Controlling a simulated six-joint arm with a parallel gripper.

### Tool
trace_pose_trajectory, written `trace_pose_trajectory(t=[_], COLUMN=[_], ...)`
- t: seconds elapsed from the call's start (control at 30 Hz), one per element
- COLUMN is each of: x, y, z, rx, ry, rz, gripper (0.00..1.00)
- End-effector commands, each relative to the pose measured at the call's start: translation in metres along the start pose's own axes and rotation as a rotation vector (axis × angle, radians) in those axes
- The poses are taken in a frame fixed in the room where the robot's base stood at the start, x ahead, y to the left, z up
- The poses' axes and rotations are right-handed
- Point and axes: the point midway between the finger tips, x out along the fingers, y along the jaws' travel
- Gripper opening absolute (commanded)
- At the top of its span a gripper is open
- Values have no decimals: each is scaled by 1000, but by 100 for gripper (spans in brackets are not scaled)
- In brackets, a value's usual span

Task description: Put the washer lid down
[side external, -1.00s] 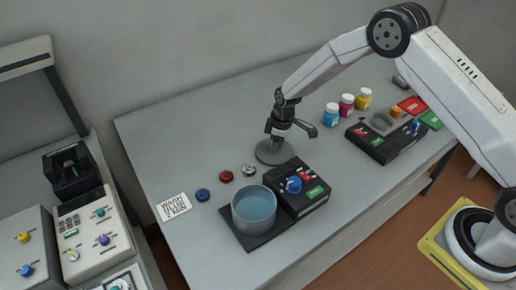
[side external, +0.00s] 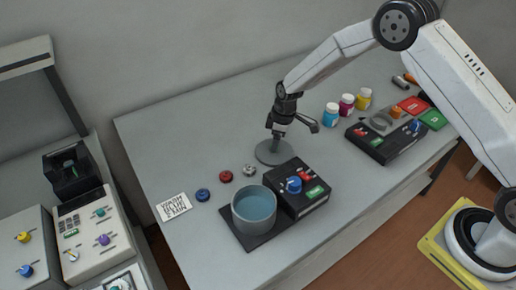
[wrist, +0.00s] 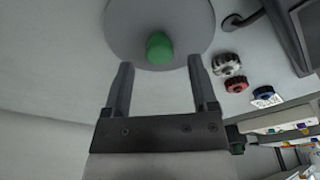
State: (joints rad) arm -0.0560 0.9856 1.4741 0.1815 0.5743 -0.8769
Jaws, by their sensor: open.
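The washer lid is a round grey disc (side external: 267,155) lying flat on the table, behind the washer's water-filled tub (side external: 254,209). In the wrist view the lid (wrist: 130,22) shows with a green knob (wrist: 160,47) near its lower edge. My gripper (side external: 277,134) is above the lid. In the wrist view its two fingers (wrist: 160,68) are apart, with the knob between and just beyond their tips; nothing is held.
The washer's black control box (side external: 301,190) has blue and red knobs. Several small caps, including a blue one (side external: 203,195), lie left of the lid beside a printed card (side external: 173,207). Bottles (side external: 347,105) and a second black unit (side external: 380,145) stand at right.

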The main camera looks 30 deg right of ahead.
Motion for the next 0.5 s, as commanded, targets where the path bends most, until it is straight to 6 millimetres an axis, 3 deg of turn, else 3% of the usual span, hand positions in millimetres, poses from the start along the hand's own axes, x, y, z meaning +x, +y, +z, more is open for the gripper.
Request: trace_pose_trajectory(t=[0.5], x=[-72], y=[0], z=[0], rx=[-1], ry=[1], rz=[2], gripper=[74])
